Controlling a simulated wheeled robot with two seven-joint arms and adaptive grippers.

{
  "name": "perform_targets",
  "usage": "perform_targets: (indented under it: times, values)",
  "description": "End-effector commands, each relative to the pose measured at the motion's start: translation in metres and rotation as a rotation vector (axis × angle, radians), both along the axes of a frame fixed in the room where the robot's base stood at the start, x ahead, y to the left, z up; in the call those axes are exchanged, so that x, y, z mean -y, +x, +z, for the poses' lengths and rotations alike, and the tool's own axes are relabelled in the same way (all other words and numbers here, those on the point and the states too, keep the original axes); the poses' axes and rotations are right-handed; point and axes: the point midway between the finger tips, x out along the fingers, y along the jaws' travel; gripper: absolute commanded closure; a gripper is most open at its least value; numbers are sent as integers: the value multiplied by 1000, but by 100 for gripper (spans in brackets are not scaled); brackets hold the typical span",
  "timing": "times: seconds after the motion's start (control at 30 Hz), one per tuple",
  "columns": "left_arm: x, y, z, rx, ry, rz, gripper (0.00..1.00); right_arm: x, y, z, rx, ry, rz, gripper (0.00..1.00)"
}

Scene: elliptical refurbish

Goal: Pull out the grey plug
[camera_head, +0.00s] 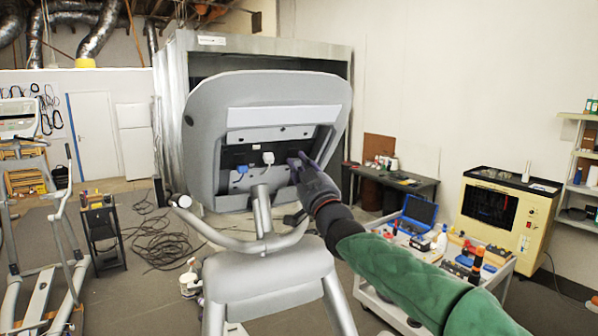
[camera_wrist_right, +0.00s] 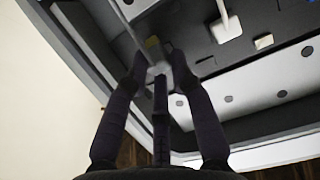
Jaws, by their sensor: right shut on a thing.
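The open back of the elliptical's grey console (camera_head: 330,90) faces me, with a dark recessed panel (camera_head: 255,150) inside. My right gripper (camera_head: 297,162) reaches in at the right side of this recess. In the right wrist view its two dark fingers (camera_wrist_right: 158,68) are closed around the small grey plug (camera_wrist_right: 157,70). A light cable runs up from the plug. I cannot tell whether the plug is still seated in the panel. In the head view the gripper hides the plug. My left gripper is not in view.
A white plug (camera_head: 268,158) with a cable and a blue connector (camera_head: 242,169) sit left of my gripper. The handlebar (camera_head: 225,240) lies below the console. A cart (camera_head: 480,270) with tools stands at the right, under my arm.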

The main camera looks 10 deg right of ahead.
Motion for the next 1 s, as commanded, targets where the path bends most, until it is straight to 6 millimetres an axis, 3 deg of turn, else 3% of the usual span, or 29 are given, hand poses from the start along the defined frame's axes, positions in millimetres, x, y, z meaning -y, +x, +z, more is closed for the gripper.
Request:
perform_targets:
  times: [0.33,0.37,0.43,0.77,1.0]
  values:
    - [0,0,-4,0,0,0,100,0,-2,0,0,-1,1,100]
    - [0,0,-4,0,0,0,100,0,-2,0,0,-1,1,72]
    - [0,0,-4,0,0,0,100,0,-2,0,0,-1,1,55]
    - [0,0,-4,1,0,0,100,1,-3,-1,0,-1,0,55]
    - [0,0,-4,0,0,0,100,5,-19,-7,-1,-1,0,55]
